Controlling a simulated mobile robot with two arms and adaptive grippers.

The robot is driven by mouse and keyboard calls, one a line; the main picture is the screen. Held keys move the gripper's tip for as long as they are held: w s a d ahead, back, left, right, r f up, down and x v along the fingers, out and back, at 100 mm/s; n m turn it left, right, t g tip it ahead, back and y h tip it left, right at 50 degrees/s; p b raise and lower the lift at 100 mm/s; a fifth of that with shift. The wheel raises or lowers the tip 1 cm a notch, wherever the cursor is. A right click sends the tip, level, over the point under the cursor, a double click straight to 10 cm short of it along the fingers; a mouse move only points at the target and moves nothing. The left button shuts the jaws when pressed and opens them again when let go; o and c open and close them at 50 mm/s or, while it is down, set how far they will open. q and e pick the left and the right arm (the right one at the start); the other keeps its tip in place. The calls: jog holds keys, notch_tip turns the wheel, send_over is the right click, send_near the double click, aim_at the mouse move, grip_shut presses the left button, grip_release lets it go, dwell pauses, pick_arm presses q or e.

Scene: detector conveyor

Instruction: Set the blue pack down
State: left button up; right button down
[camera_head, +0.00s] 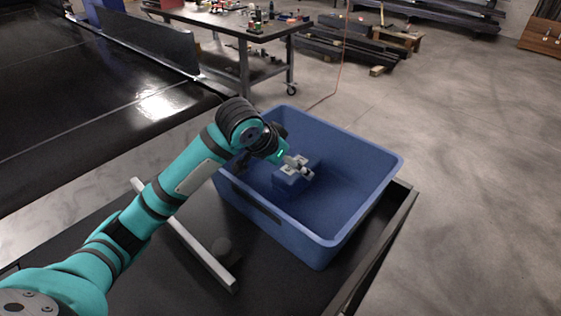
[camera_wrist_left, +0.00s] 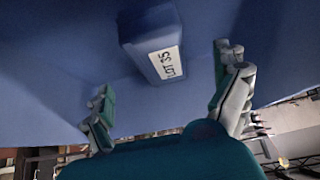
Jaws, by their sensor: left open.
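A blue pack (camera_head: 287,183) with a white label lies inside the blue bin (camera_head: 365,205), left of its middle. In the left wrist view the blue pack (camera_wrist_left: 148,28) shows its label, which reads LOT 35. My left gripper (camera_head: 299,168) reaches down into the bin over its left wall. It is open, and its two fingers (camera_wrist_left: 168,75) are spread apart with the pack beyond their tips. Another blue block-like shape shows behind the fingers in the head view; I cannot tell whether it is a separate pack. My right gripper is not in view.
The bin stands on a dark table (camera_head: 100,240) with a pale metal bar (camera_head: 185,235) to its left. A black conveyor (camera_head: 80,100) runs along the upper left. A workbench (camera_head: 225,22) with small items stands behind. The bin's right part is clear.

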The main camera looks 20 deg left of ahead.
pick_arm(q)
jog(key=shift+b+v, duration=0.45)
jog(key=shift+v, duration=1.95)
jog(key=shift+w, duration=0.1)
